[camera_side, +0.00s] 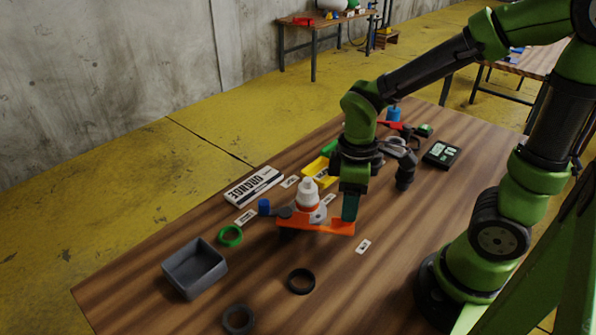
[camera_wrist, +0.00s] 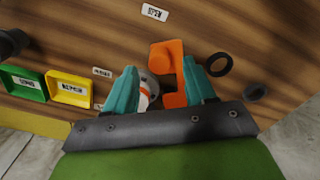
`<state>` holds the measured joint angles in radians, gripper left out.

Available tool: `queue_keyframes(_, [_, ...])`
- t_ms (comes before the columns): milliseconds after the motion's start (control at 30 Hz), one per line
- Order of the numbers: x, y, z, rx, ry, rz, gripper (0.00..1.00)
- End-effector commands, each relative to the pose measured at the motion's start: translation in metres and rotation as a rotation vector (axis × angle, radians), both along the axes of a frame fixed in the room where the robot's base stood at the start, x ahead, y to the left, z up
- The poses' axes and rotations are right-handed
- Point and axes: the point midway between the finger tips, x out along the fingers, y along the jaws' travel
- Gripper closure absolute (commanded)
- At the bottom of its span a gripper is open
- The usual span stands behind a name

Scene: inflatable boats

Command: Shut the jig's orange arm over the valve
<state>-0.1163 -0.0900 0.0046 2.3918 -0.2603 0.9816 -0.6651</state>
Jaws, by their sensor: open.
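The jig's orange arm (camera_side: 325,227) lies low along the near side of the white valve (camera_side: 308,194), which stands upright with an orange ring at its base. In the wrist view the orange arm (camera_wrist: 167,56) shows between and beyond my fingers, and the valve (camera_wrist: 145,93) is partly hidden behind the left finger. My gripper (camera_side: 350,207) points down at the right end of the orange arm. In the wrist view my gripper (camera_wrist: 160,66) has its teal fingers apart, with part of the orange arm between them. I cannot tell whether a finger touches it.
A grey bin (camera_side: 194,268), a green ring (camera_side: 230,236) and black rings (camera_side: 301,281) lie to the left and front. A white label block (camera_side: 254,186), a yellow tray (camera_side: 318,170) and a dark box (camera_side: 441,154) stand behind. The table's near middle is mostly clear.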

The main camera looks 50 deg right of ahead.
Motion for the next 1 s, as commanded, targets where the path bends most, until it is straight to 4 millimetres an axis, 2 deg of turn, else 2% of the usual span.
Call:
queue_keyframes(100, [0.000,0.000,-0.017,0.000,0.004,0.000,0.45])
queue_keyframes(200, [0.000,0.000,-0.024,-0.001,0.001,0.000,0.45])
queue_keyframes(567, [0.000,0.000,-0.028,0.000,-0.001,0.000,0.45])
queue_keyframes(900, [0.000,0.000,-0.028,0.000,-0.001,0.000,0.97])
queue_keyframes(1000, [0.000,0.000,-0.028,0.000,-0.001,0.000,1.00])
